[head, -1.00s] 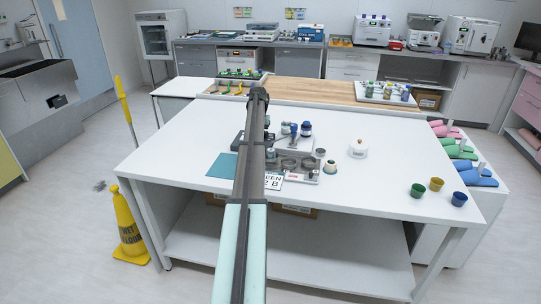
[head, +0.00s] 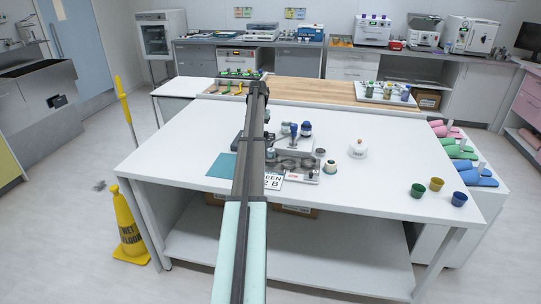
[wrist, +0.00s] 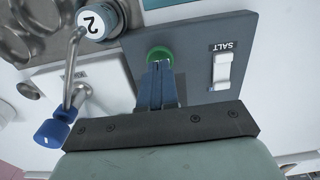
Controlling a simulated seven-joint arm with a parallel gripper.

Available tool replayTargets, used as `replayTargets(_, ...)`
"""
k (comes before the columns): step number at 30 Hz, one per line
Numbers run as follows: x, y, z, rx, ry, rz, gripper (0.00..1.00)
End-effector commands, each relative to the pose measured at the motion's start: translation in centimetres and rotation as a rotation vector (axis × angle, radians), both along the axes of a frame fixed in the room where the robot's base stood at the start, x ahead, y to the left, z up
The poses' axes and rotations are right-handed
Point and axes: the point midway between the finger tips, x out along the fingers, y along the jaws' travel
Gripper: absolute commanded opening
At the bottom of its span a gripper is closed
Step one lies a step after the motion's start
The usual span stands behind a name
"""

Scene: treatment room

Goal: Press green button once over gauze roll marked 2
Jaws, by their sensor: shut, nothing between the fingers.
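The green button (wrist: 159,53) sits on a grey panel (wrist: 200,50) in the wrist view. My gripper (wrist: 160,68) is shut and empty, with its fingertips at the button's near edge, covering part of it. Whether they touch it or hover just above, I cannot tell. A round piece marked 2 (wrist: 93,22), with a white top and bluish side, lies to the left of the button, close to a bent metal tube. In the head view my arm hides the gripper and the button.
A white switch labelled SALT (wrist: 222,70) is right of the button. A blue-capped lever (wrist: 52,133) and metal dishes (wrist: 40,27) lie to the left.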

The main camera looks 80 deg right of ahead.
Motion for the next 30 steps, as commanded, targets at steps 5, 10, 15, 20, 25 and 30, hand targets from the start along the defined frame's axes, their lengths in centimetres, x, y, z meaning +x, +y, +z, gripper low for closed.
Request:
replayTargets(5, 0.0, 0.0, 0.0, 0.0, 0.0, 0.0, 0.0)
replayTargets(10, 0.0, 0.0, 0.0, 0.0, 0.0, 0.0, 0.0)
replayTargets(15, 0.0, 0.0, 0.0, 0.0, 0.0, 0.0, 0.0)
replayTargets(20, 0.0, 0.0, 0.2, -0.001, 0.0, 0.0, 0.0)
replayTargets(25, 0.0, -0.1, 1.2, -0.001, 0.0, 0.0, 0.0)
replayTargets(30, 0.0, -0.1, 2.7, -0.002, 0.0, 0.0, 0.0)
